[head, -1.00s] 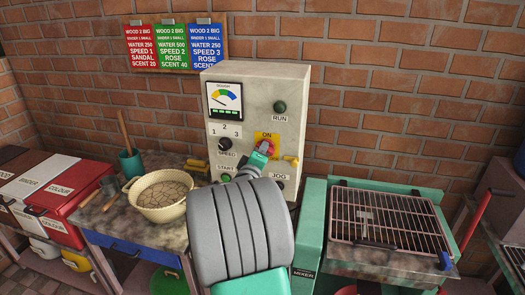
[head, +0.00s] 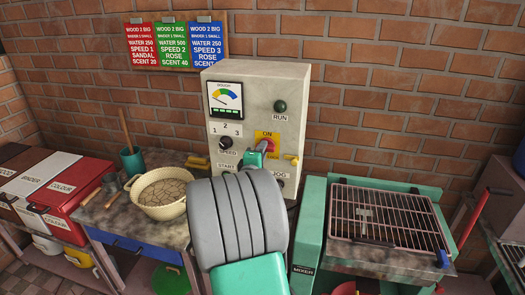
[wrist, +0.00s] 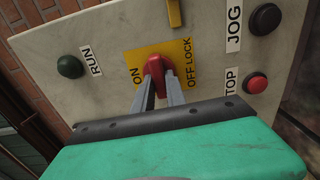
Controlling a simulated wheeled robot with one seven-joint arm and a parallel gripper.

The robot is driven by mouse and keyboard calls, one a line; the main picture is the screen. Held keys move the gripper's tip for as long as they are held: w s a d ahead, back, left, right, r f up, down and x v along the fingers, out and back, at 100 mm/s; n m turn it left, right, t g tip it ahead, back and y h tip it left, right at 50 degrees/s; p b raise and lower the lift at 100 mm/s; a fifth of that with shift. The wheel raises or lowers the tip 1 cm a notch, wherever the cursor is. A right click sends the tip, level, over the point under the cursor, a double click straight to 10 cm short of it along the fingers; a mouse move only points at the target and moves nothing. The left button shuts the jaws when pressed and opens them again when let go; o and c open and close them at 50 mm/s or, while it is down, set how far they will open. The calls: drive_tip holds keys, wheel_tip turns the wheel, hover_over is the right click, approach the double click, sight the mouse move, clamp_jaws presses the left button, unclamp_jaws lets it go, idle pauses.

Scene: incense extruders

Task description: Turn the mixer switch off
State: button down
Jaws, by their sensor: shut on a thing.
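The mixer switch is a red rotary handle (wrist: 157,68) on a yellow plate (wrist: 133,66) marked ON and OFF LOCK, on the front of a cream control box (head: 243,88). My gripper (wrist: 161,88) is shut on the red handle, with a grey finger on each side of it in the wrist view. In the head view my gripper (head: 257,156) covers the lower left of the yellow plate (head: 267,139). The handle's exact angle is hard to tell because the fingers hide part of it.
A RUN lamp (head: 280,107) is dark green. The red STOP button (wrist: 256,83) and black JOG button (wrist: 265,19) sit close to the switch. A woven bowl (head: 163,193) stands left of the box; the green mixer with its metal grille (head: 385,220) stands right.

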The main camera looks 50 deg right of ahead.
drive_tip(key=c, duration=1.4)
unclamp_jaws()
drive_tip(key=shift+o, duration=0.2)
drive_tip(key=b+v, duration=0.2)
drive_tip(key=v, duration=0.5)
drive_tip(key=shift+s+a, duration=0.2)
drive_tip(key=shift+a, duration=0.2)
